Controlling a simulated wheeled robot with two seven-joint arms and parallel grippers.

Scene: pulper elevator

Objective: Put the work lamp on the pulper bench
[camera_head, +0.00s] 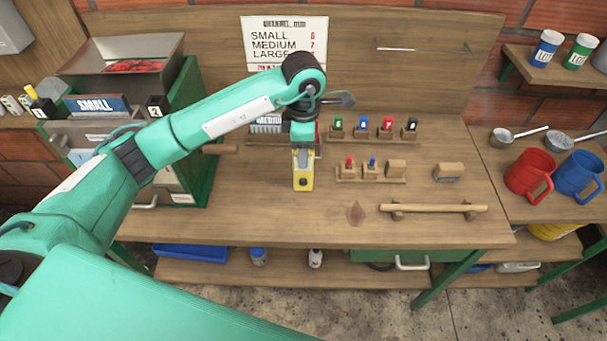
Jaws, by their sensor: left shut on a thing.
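My left arm reaches in from the left, and its gripper (302,152) points down over the bench. It is shut on a small yellow and grey thing, which I take to be the work lamp (303,183). The lamp is upright at the middle of the wooden pulper bench (245,220). I cannot tell whether its base touches the bench top. The gripper hides the lamp's upper part. My right gripper is not in view.
Racks with coloured small pieces (362,133) stand right of the lamp. A wooden bar (432,208) lies near the front right. Left is a green machine with a metal hopper (120,55). Red (528,172) and blue (577,177) mugs stand on the right side table. The bench's front left is clear.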

